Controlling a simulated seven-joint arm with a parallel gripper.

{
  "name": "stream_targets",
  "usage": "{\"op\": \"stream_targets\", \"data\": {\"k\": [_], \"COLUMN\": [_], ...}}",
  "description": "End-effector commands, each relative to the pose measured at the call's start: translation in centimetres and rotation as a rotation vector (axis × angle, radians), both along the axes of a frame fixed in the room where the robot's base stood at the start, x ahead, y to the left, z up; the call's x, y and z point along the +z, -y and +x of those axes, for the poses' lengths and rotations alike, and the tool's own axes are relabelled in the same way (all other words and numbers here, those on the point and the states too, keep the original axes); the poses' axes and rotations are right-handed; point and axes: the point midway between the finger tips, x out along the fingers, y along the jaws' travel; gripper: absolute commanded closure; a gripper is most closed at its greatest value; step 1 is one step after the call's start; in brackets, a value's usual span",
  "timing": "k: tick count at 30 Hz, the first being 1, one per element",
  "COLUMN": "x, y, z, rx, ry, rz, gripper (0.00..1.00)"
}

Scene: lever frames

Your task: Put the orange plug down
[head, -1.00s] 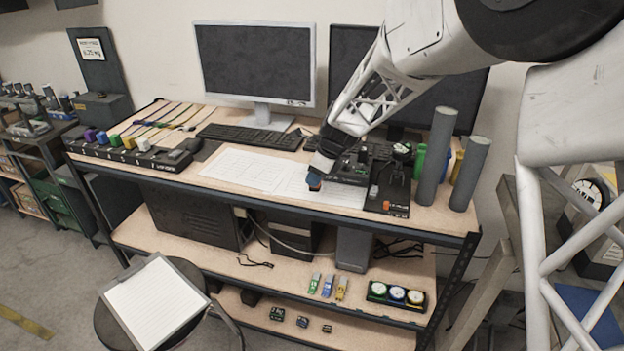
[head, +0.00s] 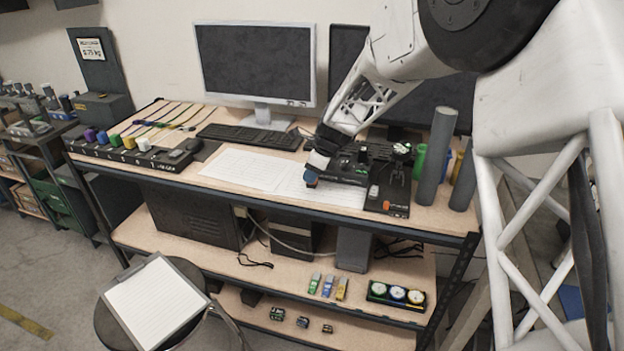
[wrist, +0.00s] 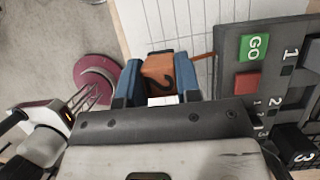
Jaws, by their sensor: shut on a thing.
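The orange plug (wrist: 158,72) is between the two blue fingers of my gripper (wrist: 160,84) in the wrist view. An orange cord runs from it to the right, and a dark hook-shaped mark shows on its face. In the head view my gripper (head: 312,178) is over the front part of the bench, above the white paper sheets (head: 305,192) and left of the black device. The plug itself is hidden there by the fingers. I cannot tell whether the plug touches the bench.
A black panel with a green GO button (wrist: 254,47) and a red button (wrist: 247,80) is close on the right. Grey cylinders (head: 435,155) stand further right. A keyboard (head: 250,136) and monitor (head: 255,65) are behind. The paper area to the left is clear.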

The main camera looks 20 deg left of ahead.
Motion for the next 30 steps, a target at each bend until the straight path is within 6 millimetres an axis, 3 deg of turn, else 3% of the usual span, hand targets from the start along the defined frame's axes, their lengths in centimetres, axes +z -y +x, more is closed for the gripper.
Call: {"op": "stream_targets", "data": {"k": [6, 20, 21, 24, 26, 30], "x": [-1.9, -2.4, -2.4, -2.4, -2.4, -2.4], "y": [0.0, 0.0, 0.0, 0.0, 0.0, 0.0], "z": [0.0, 0.0, 0.0, 0.0, 0.0, 0.0], "rx": [0.001, 0.001, 0.001, 0.001, 0.001, 0.001], "ry": [0.000, 0.000, 0.000, 0.000, 0.000, 0.000], "rz": [0.000, 0.000, 0.000, 0.000, 0.000, 0.000], "gripper": [0.92, 0.92, 0.67, 0.52, 0.43, 0.43]}}
